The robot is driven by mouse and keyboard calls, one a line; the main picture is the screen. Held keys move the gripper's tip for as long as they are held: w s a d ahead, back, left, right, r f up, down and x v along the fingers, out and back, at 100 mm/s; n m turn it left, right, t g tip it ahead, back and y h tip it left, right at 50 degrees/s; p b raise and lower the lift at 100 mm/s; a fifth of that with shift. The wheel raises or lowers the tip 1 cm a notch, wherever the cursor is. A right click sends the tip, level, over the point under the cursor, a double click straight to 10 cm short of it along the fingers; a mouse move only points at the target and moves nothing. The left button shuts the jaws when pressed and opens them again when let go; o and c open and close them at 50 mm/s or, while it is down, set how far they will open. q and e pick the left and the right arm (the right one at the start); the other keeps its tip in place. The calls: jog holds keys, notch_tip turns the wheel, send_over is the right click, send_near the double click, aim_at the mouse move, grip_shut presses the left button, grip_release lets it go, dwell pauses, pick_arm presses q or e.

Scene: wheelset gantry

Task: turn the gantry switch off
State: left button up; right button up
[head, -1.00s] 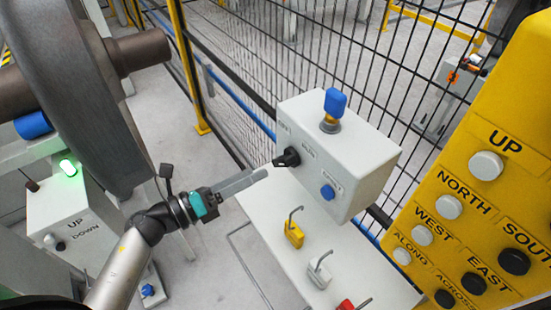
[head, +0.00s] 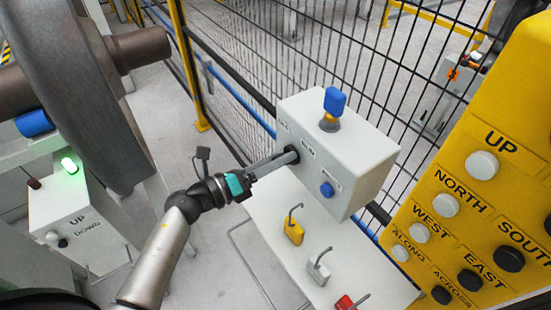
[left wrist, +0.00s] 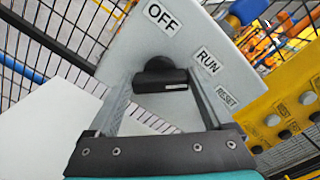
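The gantry switch is a black rotary knob (left wrist: 163,78) on the front of a light grey box (head: 350,160). In the left wrist view its bar lies nearly level, with labels OFF (left wrist: 162,17), RUN (left wrist: 207,60) and RESET (left wrist: 227,97) around it. My left gripper (head: 284,158) is at the knob and mostly hides it in the head view. In the left wrist view its two fingers (left wrist: 164,92) are apart, one at each end of the bar; I cannot tell whether they touch it. My right gripper is not in view.
A blue-topped key (head: 334,102) stands on the box and a blue button (head: 327,189) is on its front. Yellow, white and red padlocks (head: 318,272) hang below. A yellow pendant panel (head: 470,200) is at right. Black mesh fence (head: 300,50) stands behind.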

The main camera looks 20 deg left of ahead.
pick_arm(q)
jog(key=c, duration=0.8)
jog(key=shift+n, duration=0.3)
jog(key=n+p, duration=0.2)
jog(key=n, duration=0.3)
jog(key=n+p, duration=0.3)
jog(key=n, duration=0.3)
jog(key=n+p, duration=0.3)
jog(key=n, duration=0.3)
jog(key=shift+f, duration=0.4)
jog(key=shift+n, duration=0.3)
jog(key=o, duration=1.1)
jog(key=shift+o, duration=0.2)
